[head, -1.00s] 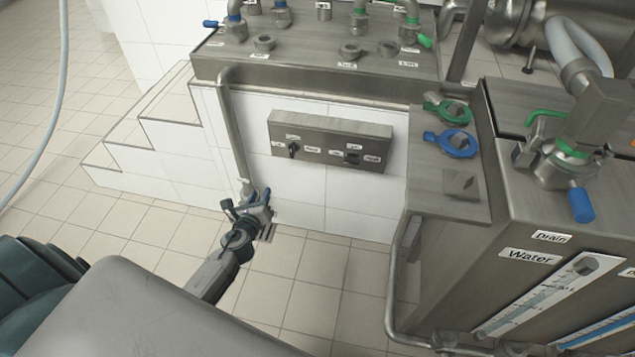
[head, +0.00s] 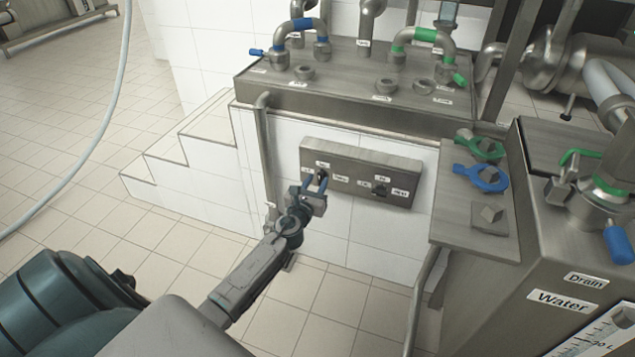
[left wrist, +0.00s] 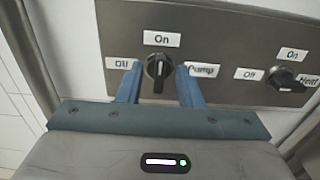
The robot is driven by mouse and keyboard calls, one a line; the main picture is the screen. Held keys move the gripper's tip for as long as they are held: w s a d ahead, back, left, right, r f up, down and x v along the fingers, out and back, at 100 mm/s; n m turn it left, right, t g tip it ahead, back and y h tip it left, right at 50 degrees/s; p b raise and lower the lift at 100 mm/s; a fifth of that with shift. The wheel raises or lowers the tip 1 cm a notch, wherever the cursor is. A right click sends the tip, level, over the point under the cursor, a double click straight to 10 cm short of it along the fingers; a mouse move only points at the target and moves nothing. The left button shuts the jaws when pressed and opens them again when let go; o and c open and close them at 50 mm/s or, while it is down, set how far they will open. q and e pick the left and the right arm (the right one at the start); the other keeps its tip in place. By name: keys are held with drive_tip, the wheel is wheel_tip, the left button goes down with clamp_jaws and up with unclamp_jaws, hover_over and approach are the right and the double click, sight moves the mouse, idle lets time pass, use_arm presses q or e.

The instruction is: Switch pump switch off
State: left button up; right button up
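The pump switch (left wrist: 158,68) is a black knob with a white mark on a steel control box (head: 361,160). It stands upright in the left wrist view, in line with the "On" label (left wrist: 161,38); the "Off" label (left wrist: 119,63) is to its left and "Pump" to its right. My left gripper (left wrist: 159,80) is open, with one blue finger on each side of the knob; I cannot tell whether they touch it. In the head view, the left gripper (head: 313,188) is at the left end of the box and partly covers the switch. My right gripper is not in view.
The heat switch (left wrist: 284,78) is to the right on the same box, turned sideways. A steel ledge with pipe fittings (head: 350,95) is above the box. A vertical pipe (head: 266,150) stands left of it. A steel tank (head: 560,240) is at the right.

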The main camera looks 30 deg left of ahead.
use_arm(q)
drive_tip(key=shift+w+a, duration=0.15)
drive_tip(key=shift+w, duration=0.45)
clamp_jaws()
